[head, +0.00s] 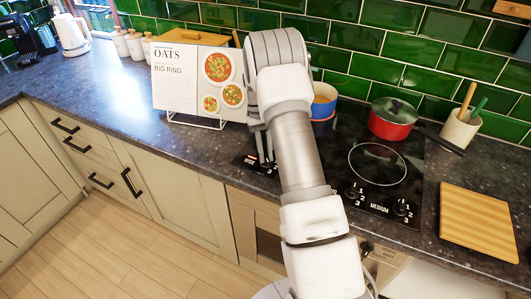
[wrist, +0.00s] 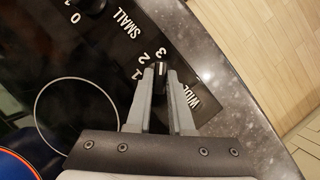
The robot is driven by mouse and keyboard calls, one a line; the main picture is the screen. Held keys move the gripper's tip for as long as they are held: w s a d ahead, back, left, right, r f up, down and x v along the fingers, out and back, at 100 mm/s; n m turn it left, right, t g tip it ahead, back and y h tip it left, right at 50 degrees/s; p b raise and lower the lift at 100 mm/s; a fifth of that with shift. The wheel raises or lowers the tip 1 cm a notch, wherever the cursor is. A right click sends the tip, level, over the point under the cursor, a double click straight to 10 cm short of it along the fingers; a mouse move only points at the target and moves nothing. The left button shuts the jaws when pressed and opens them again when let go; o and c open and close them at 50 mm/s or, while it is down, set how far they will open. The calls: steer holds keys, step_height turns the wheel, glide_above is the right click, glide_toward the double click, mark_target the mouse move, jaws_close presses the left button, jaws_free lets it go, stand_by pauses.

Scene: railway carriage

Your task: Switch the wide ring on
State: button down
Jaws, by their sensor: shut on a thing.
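The black knob (wrist: 160,70) labelled WIDE is on the dark hob panel in the wrist view. It has a light mark, and the numbers 1, 2 and 3 are printed beside it. My gripper (wrist: 161,72) is shut on this knob, with one grey finger on each side. The fingers hide much of the knob, and I cannot tell its exact setting. In the head view my gripper (head: 264,158) is low over the left front of the hob, partly hidden by my arm. The hob (head: 400,158) has a white ring outline at its right.
Another knob (wrist: 92,5), labelled SMALL, is at the wrist view's top. A blue pot (head: 322,104) stands behind my arm, and a red pan (head: 391,122) is at the back right. A recipe card (head: 180,82) reading "BIG RING" stands left. A wooden board (head: 478,222) lies right.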

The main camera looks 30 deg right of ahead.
steer(key=c, duration=0.8)
jaws_free()
steer(key=v, duration=1.7)
steer(key=shift+r+p, duration=0.2)
steer(key=shift+p, duration=0.15)
